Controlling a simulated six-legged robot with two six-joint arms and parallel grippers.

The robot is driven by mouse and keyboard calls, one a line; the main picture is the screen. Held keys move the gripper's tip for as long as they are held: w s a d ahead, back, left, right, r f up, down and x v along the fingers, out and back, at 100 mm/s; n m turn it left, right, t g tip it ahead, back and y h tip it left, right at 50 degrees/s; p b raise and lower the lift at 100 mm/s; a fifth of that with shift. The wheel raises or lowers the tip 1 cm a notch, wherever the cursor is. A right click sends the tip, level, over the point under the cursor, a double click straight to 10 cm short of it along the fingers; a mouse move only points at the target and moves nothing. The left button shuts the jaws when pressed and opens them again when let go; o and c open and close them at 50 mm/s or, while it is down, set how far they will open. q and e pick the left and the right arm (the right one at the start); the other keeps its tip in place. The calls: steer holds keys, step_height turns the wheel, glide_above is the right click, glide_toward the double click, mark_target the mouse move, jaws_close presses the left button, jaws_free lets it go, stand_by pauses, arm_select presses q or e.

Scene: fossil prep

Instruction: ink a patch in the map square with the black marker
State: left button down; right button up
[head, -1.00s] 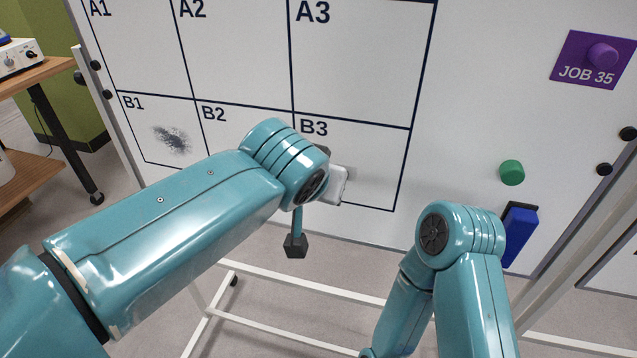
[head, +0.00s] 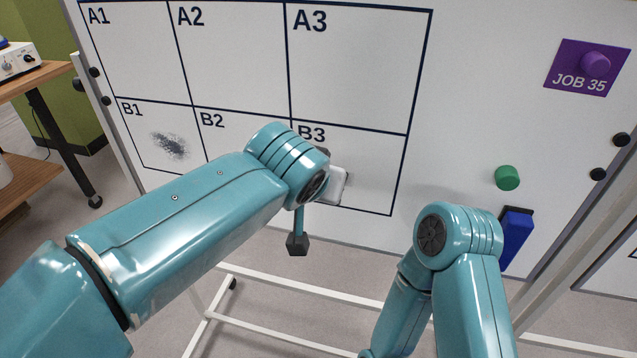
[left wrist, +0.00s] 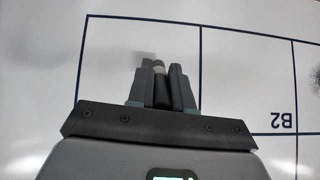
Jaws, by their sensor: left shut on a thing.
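My left gripper (left wrist: 161,72) is shut on the black marker (left wrist: 162,92), a dark barrel with a pale band near its far end. It points at the whiteboard inside map square B3 (head: 370,160). A faint grey smear, ink or shadow, lies by the marker's end in the left wrist view; I cannot tell whether the tip touches the board. In the head view my left arm hides the marker and gripper fingers. Square B1 (head: 140,122) bears a dark scribbled patch (head: 170,145). My right arm shows at lower right, but its gripper is not in view.
The whiteboard (head: 460,90) carries a purple JOB 35 card (head: 575,80), a green magnet (head: 507,178) and a blue eraser (head: 517,238). Its white stand frame (head: 290,287) runs below. A wooden table (head: 40,73) stands at far left.

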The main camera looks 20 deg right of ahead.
arm_select(q)
steer(key=shift+w+d, duration=0.15)
steer(key=shift+w, duration=0.05)
